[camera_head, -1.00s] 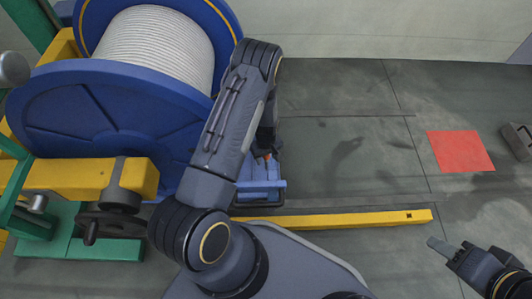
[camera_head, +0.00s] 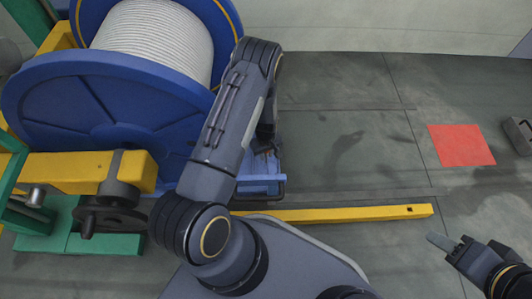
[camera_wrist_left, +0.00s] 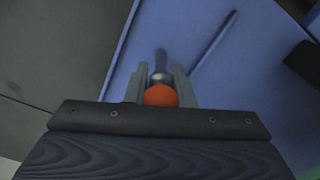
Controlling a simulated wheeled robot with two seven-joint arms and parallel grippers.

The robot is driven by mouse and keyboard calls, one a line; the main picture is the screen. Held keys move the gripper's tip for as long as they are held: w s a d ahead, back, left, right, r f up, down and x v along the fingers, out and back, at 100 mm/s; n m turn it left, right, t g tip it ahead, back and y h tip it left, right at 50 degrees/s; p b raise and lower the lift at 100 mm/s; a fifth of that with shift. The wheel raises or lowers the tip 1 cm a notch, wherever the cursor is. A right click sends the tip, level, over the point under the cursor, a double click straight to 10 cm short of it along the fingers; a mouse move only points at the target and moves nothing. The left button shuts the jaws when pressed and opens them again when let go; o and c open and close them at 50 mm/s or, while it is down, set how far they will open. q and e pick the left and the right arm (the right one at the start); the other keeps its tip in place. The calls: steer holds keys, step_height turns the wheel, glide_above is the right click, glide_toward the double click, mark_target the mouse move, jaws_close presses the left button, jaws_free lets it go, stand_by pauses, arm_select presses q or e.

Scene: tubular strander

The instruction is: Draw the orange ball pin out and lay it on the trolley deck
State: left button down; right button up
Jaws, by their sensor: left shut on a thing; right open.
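The orange ball (camera_wrist_left: 160,96) of the pin sits between the fingers of my left gripper (camera_wrist_left: 159,82) in the left wrist view. A grey shank runs from the ball towards a blue surface (camera_wrist_left: 190,35); I cannot tell whether its tip is still in a hole. In the head view my left gripper (camera_head: 265,150) is low beside the reel, mostly hidden by my arm, and the ball does not show clearly. The blue trolley (camera_head: 262,185) lies under it, partly covered by my arm. My right gripper (camera_head: 450,245) is open and empty over the floor at the right.
A big blue reel (camera_head: 90,120) with white rope (camera_head: 155,40) stands at the left, above a yellow beam (camera_head: 70,172) and a dark handwheel (camera_head: 108,213). A yellow bar (camera_head: 340,214) lies in front of the trolley. A red floor patch (camera_head: 461,145) is at the right; the middle floor is clear.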

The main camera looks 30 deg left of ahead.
arm_select(q)
steer(key=shift+w+a+f+g+h+b, duration=0.25)
steer(key=shift+w+g+b, duration=0.2)
steer(key=shift+b, duration=0.4)
steer(key=shift+w+a+f+g+h+b, duration=0.1)
steer(key=shift+w+a+g+h+b, duration=0.3)
steer(key=shift+b, duration=0.45)
steer(key=shift+w+a+g, duration=0.15)
steer(key=shift+w+g, duration=0.25)
steer(key=shift+g, duration=0.15)
steer(key=shift+w+a+g+h, duration=0.25)
steer(key=shift+w+g+h, duration=0.2)
steer(key=shift+g+h, duration=0.15)
steer(key=c, duration=1.1)
jaws_free()
steer(key=shift+c, duration=0.2)
